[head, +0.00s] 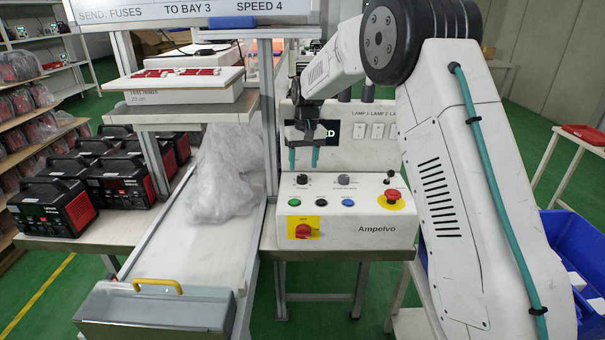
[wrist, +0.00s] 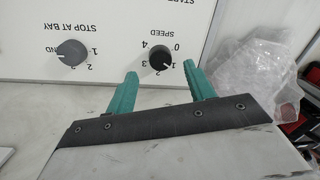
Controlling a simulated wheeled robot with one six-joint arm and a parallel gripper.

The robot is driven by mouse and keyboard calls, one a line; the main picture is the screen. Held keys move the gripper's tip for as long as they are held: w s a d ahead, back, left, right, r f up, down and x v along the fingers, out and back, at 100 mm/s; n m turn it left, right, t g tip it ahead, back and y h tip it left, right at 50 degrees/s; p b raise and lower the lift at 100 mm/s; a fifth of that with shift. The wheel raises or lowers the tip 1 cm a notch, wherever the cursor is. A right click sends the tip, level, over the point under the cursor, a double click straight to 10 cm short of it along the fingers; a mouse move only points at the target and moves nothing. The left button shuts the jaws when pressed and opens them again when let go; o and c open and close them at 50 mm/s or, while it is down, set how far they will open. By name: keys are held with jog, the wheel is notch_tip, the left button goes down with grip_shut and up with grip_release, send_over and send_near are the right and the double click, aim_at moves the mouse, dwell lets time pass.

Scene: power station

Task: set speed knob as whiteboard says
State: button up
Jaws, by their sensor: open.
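The whiteboard (head: 190,10) at the top of the head view reads "SEND: FUSES TO BAY 3 SPEED 4". The black speed knob (head: 302,180) is at the left of the control box's top row. In the wrist view the speed knob (wrist: 162,57) shows with numbers around it, but its setting is too small to tell. My gripper (head: 303,160) is open and empty above this knob. In the wrist view the fingers of my gripper (wrist: 162,85) lie to either side of the knob, apart from it.
The grey stop-at-bay knob (wrist: 72,52) is beside the speed knob. A red emergency button (head: 391,195) and red rotary switch (head: 303,231) are on the box (head: 350,235). A clear plastic bag (head: 225,175) lies on the conveyor (head: 190,245) at left.

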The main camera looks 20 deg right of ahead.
aim_at(302, 176)
jog(key=shift+a+f, duration=0.15)
jog(key=shift+f, duration=2)
jog(key=c, duration=1)
jog(key=shift+o, duration=0.2)
jog(key=shift+m, duration=0.3)
